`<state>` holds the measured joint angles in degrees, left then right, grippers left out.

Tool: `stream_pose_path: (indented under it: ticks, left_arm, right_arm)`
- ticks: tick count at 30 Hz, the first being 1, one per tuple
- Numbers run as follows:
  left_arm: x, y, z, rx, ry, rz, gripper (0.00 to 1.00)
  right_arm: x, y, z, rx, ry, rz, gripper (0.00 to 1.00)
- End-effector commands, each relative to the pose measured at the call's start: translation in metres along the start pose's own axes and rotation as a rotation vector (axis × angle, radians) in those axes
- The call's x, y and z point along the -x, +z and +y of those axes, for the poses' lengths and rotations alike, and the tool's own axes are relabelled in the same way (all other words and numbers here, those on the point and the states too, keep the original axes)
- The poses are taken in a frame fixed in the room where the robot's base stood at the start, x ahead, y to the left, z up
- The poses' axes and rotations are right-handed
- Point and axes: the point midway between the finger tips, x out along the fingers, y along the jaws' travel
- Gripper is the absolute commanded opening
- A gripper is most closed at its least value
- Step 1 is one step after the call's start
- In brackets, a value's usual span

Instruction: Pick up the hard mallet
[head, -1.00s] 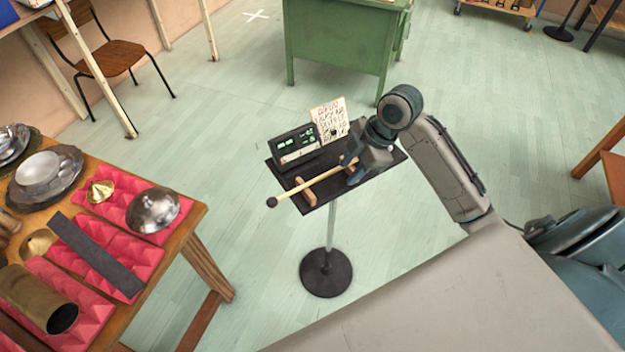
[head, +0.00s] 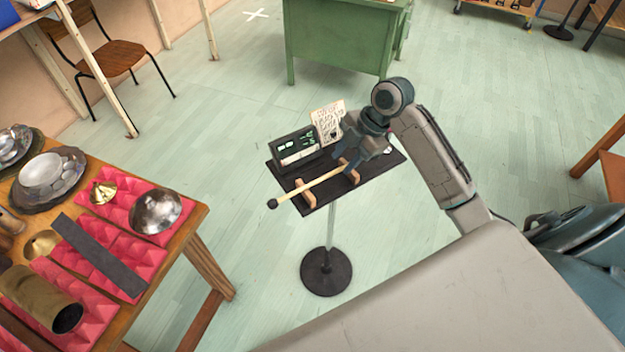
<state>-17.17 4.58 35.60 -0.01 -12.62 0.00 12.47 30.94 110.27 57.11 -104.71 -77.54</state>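The mallet (head: 315,186) has a pale straight shaft and a small dark round head at its left end. It lies across two wooden rests (head: 307,193) on a small black stand tray (head: 322,200). My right gripper (head: 349,156) is at the right end of the shaft, over or just behind it, and hides that end. I cannot tell whether its fingers touch the shaft or are closed. My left gripper is out of view.
A dark box with green displays (head: 296,147) and a written card (head: 328,120) stand at the tray's back. A wooden table (head: 190,222) with metal bowls and pink foam is at left. A green desk (head: 337,40) stands behind. Open floor lies between.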

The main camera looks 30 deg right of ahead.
Motion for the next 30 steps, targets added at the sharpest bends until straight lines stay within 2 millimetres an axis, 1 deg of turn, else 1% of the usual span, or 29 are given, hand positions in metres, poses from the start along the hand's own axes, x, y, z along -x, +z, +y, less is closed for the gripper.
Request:
stream_pose_path:
  ticks: [1, 3, 6, 9, 14, 15, 20, 30]
  left_arm:
    - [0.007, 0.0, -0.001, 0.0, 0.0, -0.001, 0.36]
    - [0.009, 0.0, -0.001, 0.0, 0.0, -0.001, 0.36]
    - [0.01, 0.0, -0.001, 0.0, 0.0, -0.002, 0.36]
    - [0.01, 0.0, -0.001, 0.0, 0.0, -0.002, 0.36]
    - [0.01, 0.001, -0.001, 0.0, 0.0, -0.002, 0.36]
    - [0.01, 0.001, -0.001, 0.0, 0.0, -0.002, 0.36]
    - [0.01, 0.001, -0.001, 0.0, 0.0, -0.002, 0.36]
    - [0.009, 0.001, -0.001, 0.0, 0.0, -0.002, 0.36]
  right_arm:
    - [-0.006, 0.001, -0.003, -0.003, -0.005, 0.003, 0.35]
    - [-0.017, 0.001, -0.003, -0.001, -0.002, 0.005, 0.35]
    - [-0.027, 0.001, -0.003, -0.001, -0.001, 0.003, 0.35]
    - [-0.031, 0.002, -0.003, 0.0, 0.0, -0.001, 0.35]
    - [-0.031, 0.003, -0.003, 0.001, 0.0, -0.001, 0.35]
    - [-0.031, 0.003, -0.003, 0.001, 0.0, -0.001, 0.31]
    - [-0.031, 0.003, -0.003, 0.0, 0.0, -0.001, 0.0]
    - [-0.03, 0.002, -0.002, 0.001, 0.0, -0.001, 0.0]
